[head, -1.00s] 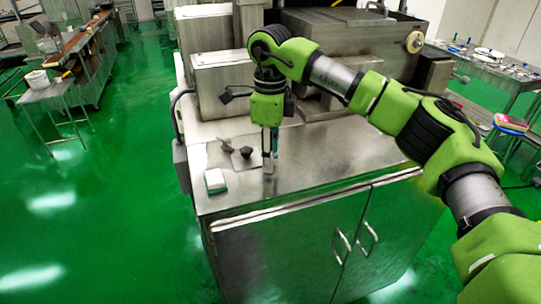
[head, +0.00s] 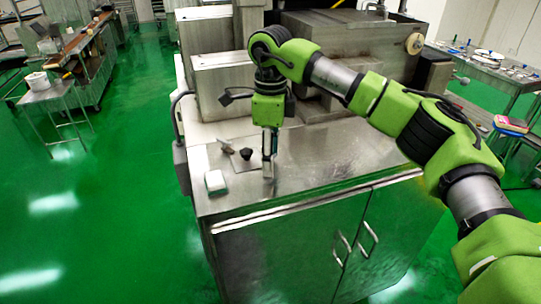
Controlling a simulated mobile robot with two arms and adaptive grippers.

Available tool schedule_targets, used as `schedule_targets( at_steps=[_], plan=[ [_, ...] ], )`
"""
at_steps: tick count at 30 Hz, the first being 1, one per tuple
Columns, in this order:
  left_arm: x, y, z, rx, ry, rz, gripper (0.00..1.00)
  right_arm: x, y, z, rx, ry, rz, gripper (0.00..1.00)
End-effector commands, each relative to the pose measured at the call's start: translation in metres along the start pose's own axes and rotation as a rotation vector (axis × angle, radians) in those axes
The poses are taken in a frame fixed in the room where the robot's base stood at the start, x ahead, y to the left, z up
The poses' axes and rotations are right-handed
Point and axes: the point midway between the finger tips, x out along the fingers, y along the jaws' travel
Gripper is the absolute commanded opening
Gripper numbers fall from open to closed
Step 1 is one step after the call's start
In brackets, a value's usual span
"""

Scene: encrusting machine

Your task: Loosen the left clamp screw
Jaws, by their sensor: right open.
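My right gripper (head: 268,178) points straight down over the steel cabinet top (head: 330,165), with its fingertips low near the surface. It is open; no object shows between its fingers, seen nearly edge-on. Just left of it, a small black knob (head: 246,153) stands on a thin metal plate (head: 240,163). A second small dark screw-like part (head: 227,149) lies further left. Which of these is the left clamp screw I cannot tell for sure at this size. The gripper is beside the black knob, with a small gap. My left gripper is not in view.
A white and green block (head: 215,182) lies near the left front edge of the top. Steel machine housings (head: 222,85) stand behind the gripper. A grey box (head: 181,165) with a cable hangs at the cabinet's left side. The right front of the top is clear.

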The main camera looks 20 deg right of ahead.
Motion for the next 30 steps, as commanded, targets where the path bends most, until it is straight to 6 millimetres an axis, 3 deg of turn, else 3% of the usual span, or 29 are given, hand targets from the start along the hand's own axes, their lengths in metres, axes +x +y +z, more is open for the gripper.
schedule_targets(
  at_steps=[7, 21, 30],
  plan=[
    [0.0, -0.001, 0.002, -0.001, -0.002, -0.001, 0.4, -0.01, 0.0, 0.0, 0.0, -0.001, -0.001, 0.48],
    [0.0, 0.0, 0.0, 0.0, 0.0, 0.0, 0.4, -0.102, 0.0, 0.001, 0.0, -0.002, -0.001, 0.48],
    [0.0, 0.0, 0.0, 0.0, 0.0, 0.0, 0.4, -0.12, 0.0, 0.0, 0.0, 0.0, 0.0, 0.48]
  ],
)
